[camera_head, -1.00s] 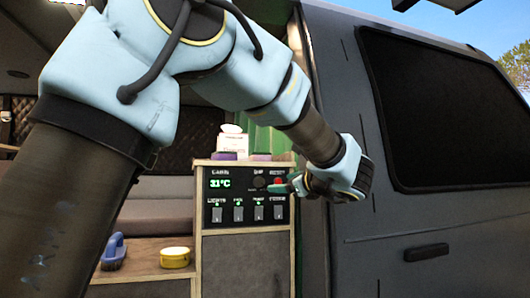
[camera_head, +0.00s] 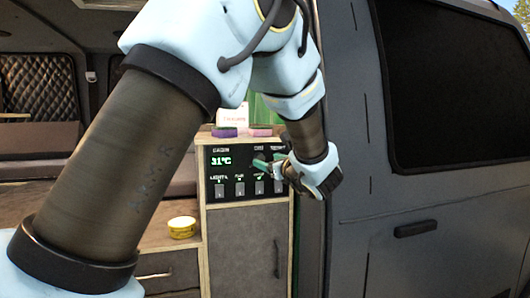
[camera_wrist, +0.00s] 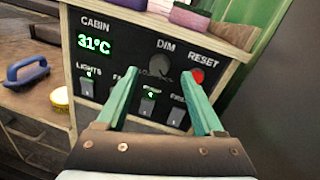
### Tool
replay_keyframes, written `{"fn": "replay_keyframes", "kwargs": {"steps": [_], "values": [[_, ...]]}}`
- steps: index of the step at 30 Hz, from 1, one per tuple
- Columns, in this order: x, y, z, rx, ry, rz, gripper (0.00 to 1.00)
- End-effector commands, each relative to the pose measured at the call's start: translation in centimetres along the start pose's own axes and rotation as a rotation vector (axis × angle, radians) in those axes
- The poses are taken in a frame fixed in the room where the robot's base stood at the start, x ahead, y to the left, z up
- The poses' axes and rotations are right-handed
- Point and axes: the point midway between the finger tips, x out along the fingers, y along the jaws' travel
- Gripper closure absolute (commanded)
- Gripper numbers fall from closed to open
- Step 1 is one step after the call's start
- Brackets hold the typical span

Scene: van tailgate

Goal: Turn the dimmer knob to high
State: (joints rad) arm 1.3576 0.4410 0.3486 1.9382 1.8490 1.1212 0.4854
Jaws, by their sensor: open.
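The dimmer knob (camera_wrist: 158,67) is a dark round knob under the label DIM, on the black control panel (camera_wrist: 118,52) of a wooden cabinet. In the head view the knob (camera_head: 259,157) is small and partly near my fingers. My gripper (camera_wrist: 166,90) is open, with two green fingers pointing at the panel. In the wrist view the knob shows between and beyond the fingertips, not held. In the head view my gripper (camera_head: 268,168) is in front of the panel's right part. I cannot tell whether a fingertip touches the panel. The knob's pointer is unclear.
A red RESET button (camera_wrist: 197,76) is right of the knob. Rocker switches (camera_wrist: 147,106) line the row below. The display (camera_wrist: 94,45) reads 31°C. Purple and pink items (camera_head: 225,132) lie on the cabinet top. A yellow tin (camera_head: 181,227) is at left; the van's side (camera_head: 410,215) stands at right.

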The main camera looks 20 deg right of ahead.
Motion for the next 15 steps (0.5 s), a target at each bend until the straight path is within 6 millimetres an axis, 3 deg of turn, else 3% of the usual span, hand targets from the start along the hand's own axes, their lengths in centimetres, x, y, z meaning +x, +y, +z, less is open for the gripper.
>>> {"fn": "replay_keyframes", "kwargs": {"steps": [6,15], "values": [[2.8,0.0,0.2,0.001,-0.001,0.002,0.31],[3.6,0.0,0.0,0.000,0.000,-0.001,0.31]]}}
